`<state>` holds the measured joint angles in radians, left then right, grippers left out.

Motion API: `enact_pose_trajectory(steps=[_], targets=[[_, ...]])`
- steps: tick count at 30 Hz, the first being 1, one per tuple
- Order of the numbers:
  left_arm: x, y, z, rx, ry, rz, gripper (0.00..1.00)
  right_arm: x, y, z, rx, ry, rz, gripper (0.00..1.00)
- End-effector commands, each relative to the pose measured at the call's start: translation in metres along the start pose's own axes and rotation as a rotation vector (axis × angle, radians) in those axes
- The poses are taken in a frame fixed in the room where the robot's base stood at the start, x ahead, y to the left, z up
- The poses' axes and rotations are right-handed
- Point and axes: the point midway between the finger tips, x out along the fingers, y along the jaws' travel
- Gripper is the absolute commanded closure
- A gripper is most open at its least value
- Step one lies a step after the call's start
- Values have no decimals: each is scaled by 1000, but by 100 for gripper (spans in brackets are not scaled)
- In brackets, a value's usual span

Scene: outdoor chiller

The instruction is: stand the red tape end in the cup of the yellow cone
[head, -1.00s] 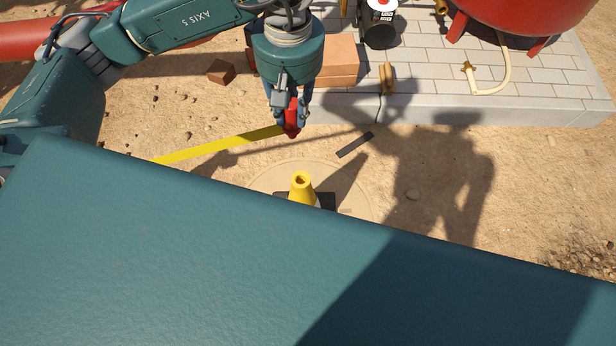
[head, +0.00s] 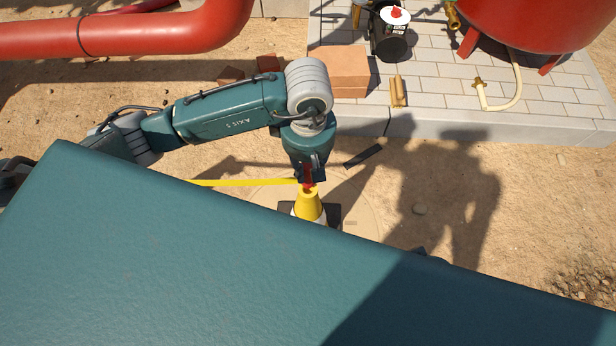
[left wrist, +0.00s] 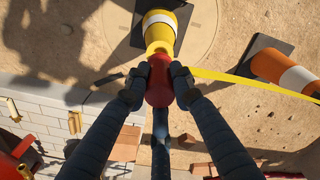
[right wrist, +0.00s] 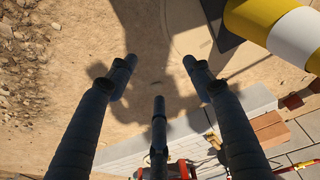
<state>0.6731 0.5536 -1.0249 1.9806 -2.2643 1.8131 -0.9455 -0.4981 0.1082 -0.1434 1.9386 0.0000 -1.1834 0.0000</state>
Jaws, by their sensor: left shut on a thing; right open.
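The yellow cone (head: 308,210) with a white band stands upright on a dark base. It also shows in the left wrist view (left wrist: 160,22) and partly in the right wrist view (right wrist: 250,14). My left gripper (head: 310,177) is right above the cone's top. It is shut on the red tape end (left wrist: 158,84), and the yellow tape (head: 240,183) runs off to the left from it. The red end's lower tip meets the cone's top; I cannot tell whether it is inside the cup, which is hidden. My right gripper (right wrist: 160,68) is open and empty, beside the cone.
An orange-and-white cone (left wrist: 282,70) stands near the tape. A paved slab (head: 440,107) at the back holds terracotta blocks (head: 338,64), a black bucket (head: 390,42) and a red tank (head: 530,22). A red pipe (head: 120,34) crosses the upper left. A dark flat strip (head: 363,157) lies behind the cone.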

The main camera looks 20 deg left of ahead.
Motion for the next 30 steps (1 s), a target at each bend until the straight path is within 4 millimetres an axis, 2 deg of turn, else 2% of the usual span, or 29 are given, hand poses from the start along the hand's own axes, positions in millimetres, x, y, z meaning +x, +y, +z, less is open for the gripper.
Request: enact_pose_trajectory(steps=[4,9,12,30], targets=[[13,-1,0,0,-1,-2,100,-5,0,-2,1,3,1,49],[40,-1,0,-1,-2,-2,100,-20,1,-8,2,12,2,49],[47,0,0,0,0,0,100,-25,2,-9,2,13,3,49],[50,1,0,1,0,2,100,-34,2,-12,4,18,3,49]])
